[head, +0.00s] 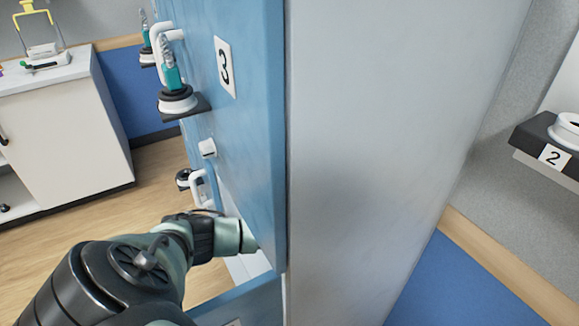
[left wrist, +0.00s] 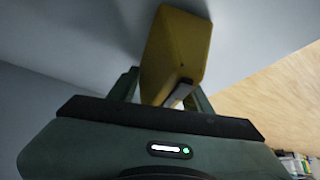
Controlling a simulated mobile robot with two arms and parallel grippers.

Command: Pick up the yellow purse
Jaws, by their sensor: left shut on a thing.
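The yellow purse (left wrist: 178,48) is in the left wrist view, upper middle, between the fingers of my left gripper (left wrist: 165,92). The gripper is shut on it. A small dark tab with a light edge lies at the purse's near end. Grey surface shows behind it. In the head view my left arm comes in from the lower left and reaches behind the blue panel's edge; the gripper and purse are hidden there. My right gripper is in neither view.
A tall blue panel (head: 240,130) marked 3, with handles and a teal-topped fixture (head: 176,95), stands close to my left arm. A grey wall (head: 390,150) fills the middle. A white cabinet (head: 65,140) stands at left, with open wooden floor (head: 155,205) beside it.

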